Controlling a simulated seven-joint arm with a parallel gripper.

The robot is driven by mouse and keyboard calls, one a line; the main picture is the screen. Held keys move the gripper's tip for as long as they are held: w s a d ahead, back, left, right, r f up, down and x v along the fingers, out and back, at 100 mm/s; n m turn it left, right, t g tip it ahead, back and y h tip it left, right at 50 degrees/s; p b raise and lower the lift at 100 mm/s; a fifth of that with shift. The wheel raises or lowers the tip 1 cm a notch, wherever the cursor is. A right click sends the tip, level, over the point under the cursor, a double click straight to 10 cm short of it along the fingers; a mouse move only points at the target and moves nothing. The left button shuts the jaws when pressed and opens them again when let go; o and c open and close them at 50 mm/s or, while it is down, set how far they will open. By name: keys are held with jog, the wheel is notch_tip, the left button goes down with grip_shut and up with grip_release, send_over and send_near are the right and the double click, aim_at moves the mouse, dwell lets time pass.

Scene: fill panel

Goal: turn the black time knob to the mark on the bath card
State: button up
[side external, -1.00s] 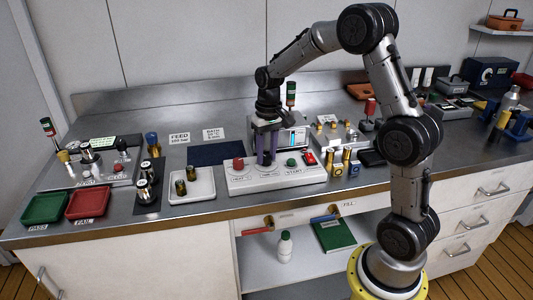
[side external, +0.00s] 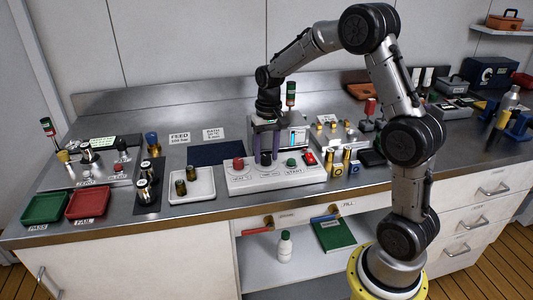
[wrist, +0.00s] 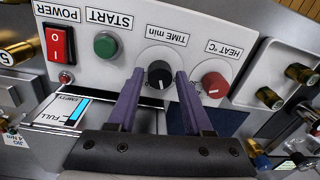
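The black time knob (wrist: 159,74) sits on the white panel in a white dial under the label "TIME min", which appears upside down in the wrist view. Its white pointer line points toward the bottom of that picture; the dial marks are too small to read. My gripper (wrist: 156,75) has its two purple fingers apart, one on each side of the knob, with visible gaps. In the side view my gripper (side external: 266,157) stands above the panel with the knob (side external: 266,158) between its fingertips. The bath card (side external: 213,134) stands behind the panel; its small print is hard to read.
The red heat knob (wrist: 215,85) and green start button (wrist: 106,45) flank the time knob. The red power switch (wrist: 59,44) is beyond the button. A tray with brass parts (side external: 192,184) stands left of the panel. A display unit (side external: 297,138) stands close behind.

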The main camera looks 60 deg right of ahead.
aim_at(268, 156)
jog(key=shift+o, duration=0.9)
jog(key=shift+f, duration=0.1)
notch_tip(268, 156, up, 14)
jog(key=shift+s+d, duration=0.2)
